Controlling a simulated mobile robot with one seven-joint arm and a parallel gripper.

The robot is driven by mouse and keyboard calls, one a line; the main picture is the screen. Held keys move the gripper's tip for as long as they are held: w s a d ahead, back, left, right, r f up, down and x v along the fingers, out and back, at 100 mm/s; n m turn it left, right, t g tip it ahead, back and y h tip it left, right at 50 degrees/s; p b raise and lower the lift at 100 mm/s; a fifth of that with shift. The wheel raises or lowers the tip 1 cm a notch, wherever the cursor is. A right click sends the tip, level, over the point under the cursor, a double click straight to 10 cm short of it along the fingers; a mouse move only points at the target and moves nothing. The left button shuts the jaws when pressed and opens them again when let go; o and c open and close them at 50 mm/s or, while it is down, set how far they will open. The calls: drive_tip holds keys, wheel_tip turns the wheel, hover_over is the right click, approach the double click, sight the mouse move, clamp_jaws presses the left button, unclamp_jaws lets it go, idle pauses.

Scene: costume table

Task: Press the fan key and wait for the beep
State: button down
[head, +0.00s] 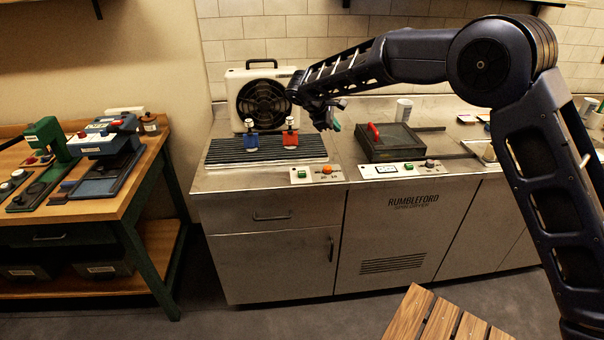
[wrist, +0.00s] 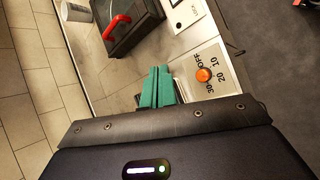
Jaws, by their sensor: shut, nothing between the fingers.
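A fan (head: 264,104) in a pale housing stands at the back left of the steel counter. A small control panel (head: 315,179) sits at the counter's front edge, with a green key (head: 301,174) and an orange knob (head: 327,170). The knob (wrist: 204,74) shows in the wrist view beside OFF, 10, 20 and 30 marks. The green key is not clearly seen there; the fingers cover that side of the panel. My gripper (head: 335,125) is above the counter, and its teal fingers (wrist: 157,86) are shut and empty. I cannot tell whether they touch the panel.
A blue-capped bottle (head: 250,136) and a red one (head: 290,134) stand on a dark ribbed mat (head: 225,154), left of my gripper. A dark press with a red handle (head: 374,132) is to the right. A wooden slatted seat (head: 430,322) is in front.

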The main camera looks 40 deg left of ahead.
sight(299, 173)
drive_tip(key=s+a+f+n+t, duration=0.1)
drive_tip(key=s+a+f+n, duration=0.1)
drive_tip(key=s+a+f, duration=0.4)
drive_tip(key=s+a, duration=0.2)
drive_tip(key=shift+s+a+y, duration=0.25)
drive_tip(key=shift+s+y, duration=0.1)
drive_tip(key=shift+y, duration=0.05)
drive_tip(key=shift+f, duration=4.4)
drive_tip(key=shift+f, duration=0.1)
drive_tip(key=shift+f, duration=0.3)
drive_tip(key=shift+f, duration=0.45)
drive_tip(key=shift+r, duration=0.9)
